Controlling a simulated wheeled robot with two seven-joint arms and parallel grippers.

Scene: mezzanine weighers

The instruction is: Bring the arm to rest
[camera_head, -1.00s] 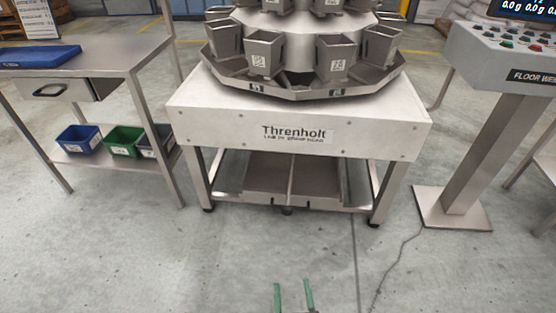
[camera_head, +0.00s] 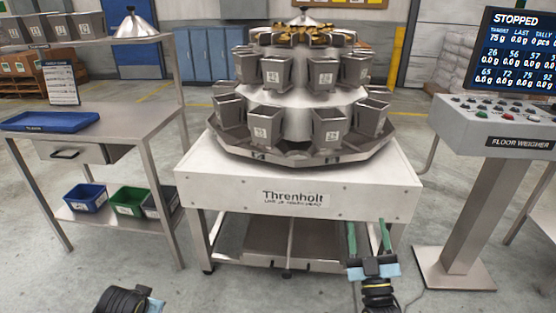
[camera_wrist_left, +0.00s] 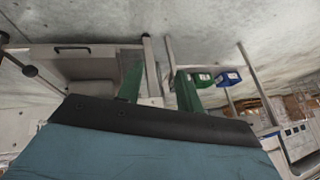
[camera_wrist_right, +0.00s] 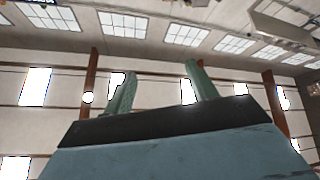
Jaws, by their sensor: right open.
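My right gripper (camera_head: 368,238) stands at the lower right of the head view, in front of the Threnholt weigher's frame. Its two green fingers point up and are apart, with nothing between them. In the right wrist view its fingers (camera_wrist_right: 160,95) are spread and empty, against the windows and roof. My left arm shows only as a dark wrist part at the bottom left of the head view. In the left wrist view the left gripper's green fingers (camera_wrist_left: 158,90) are apart, with no object held between them.
The Threnholt weigher (camera_head: 294,190) with its ring of buckets stands ahead. A steel bench (camera_head: 125,135) with a blue tray (camera_head: 50,121) and several bins below is at left. A floor weigher console (camera_head: 490,125) reading STOPPED is at right. Grey floor lies between them.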

